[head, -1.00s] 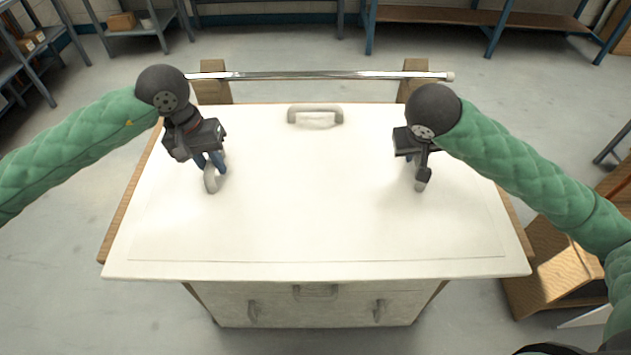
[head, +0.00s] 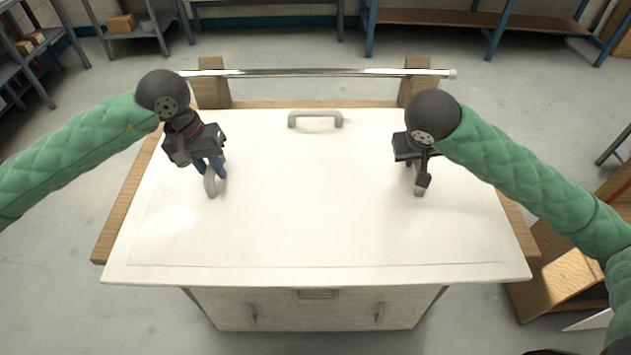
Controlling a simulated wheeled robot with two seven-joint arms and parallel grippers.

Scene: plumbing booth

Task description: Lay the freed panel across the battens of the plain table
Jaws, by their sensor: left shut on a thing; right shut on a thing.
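A large white panel (head: 315,215) lies roughly flat in front of me, above a wooden structure whose edges (head: 120,215) show at its left, right and back. My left gripper (head: 207,172) is shut on the panel's left grey handle (head: 211,184). My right gripper (head: 416,180) is shut on the right handle (head: 419,191), mostly hidden by the gripper. A third handle (head: 315,117) at the panel's far edge is free. The panel hides any battens below, and I cannot tell whether it touches the wood.
A chrome bar (head: 320,73) spans two wooden posts (head: 213,88) behind the panel. A pale front with handles (head: 317,310) shows below the near edge. A wooden unit (head: 555,270) stands at the right. Metal shelves (head: 135,25) line the back, with open floor between.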

